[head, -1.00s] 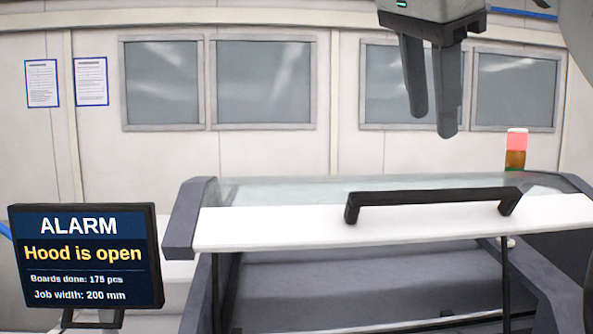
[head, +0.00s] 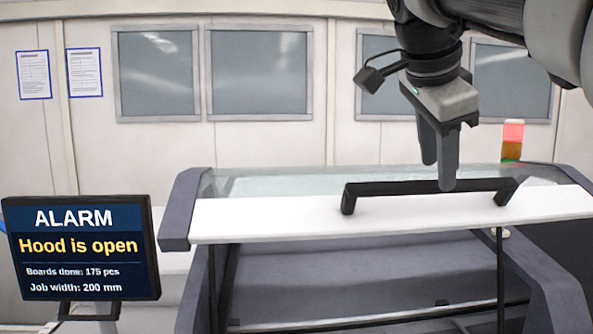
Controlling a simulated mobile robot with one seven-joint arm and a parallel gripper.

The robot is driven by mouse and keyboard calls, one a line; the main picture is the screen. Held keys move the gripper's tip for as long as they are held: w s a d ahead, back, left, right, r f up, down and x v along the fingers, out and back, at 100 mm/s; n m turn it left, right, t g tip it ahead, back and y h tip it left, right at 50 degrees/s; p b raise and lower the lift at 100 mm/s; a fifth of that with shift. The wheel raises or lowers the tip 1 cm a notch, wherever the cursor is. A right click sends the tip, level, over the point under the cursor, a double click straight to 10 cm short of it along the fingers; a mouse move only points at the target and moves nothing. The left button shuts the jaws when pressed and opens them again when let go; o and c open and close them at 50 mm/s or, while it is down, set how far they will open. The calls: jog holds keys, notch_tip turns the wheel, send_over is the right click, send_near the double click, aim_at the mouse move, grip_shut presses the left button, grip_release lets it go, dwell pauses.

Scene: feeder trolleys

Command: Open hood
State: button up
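The hood (head: 270,219) is a glass panel with a white front edge. Its front edge stands raised above the dark machine body, with an open gap below it. A black bar handle (head: 385,189) is fixed on the white edge. My gripper (head: 438,172) points down over the middle of the handle, its fingertips close to or overlapping the bar in the picture. I cannot tell whether they touch it. The two fingers look slightly apart, with nothing visible between them. A screen (head: 82,247) at the left reads "ALARM, Hood is open".
A signal tower (head: 512,140) with its red section bright stands behind the hood at the right. Thin dark struts (head: 500,270) stand under the hood. A wall with windows (head: 260,72) lies behind. The space above the hood's left half is clear.

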aim_at(437, 187)
jog(key=shift+x, duration=1.7)
grip_shut()
